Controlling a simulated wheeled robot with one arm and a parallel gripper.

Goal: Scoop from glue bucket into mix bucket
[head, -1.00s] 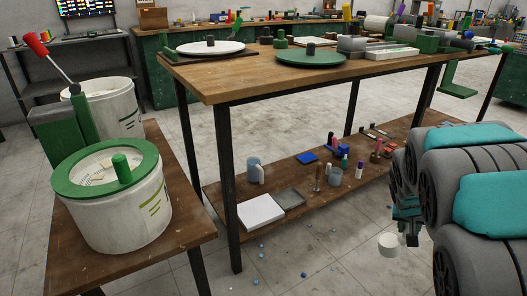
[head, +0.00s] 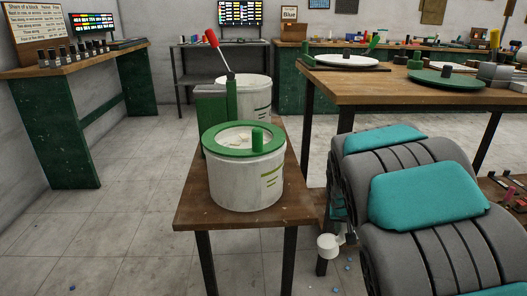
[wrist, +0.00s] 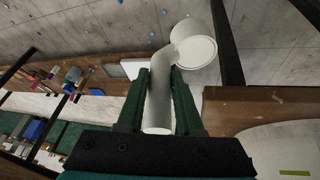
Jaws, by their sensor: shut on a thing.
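My gripper (wrist: 160,90) is shut on the handle of a white scoop (wrist: 165,62). The scoop's round cup hangs ahead of the green fingers. In the head view the cup (head: 328,246) is low, right of the bench and below its top, apart from both buckets. The near white bucket (head: 247,188) has green marks, a green ring on top and a green knob; pale bits lie inside the ring. A second white bucket (head: 257,94) stands behind it. I cannot tell which holds glue or mix. My arm hides most of the gripper in the head view.
The buckets stand on a narrow wooden bench (head: 190,212). Open floor (head: 110,215) lies left.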

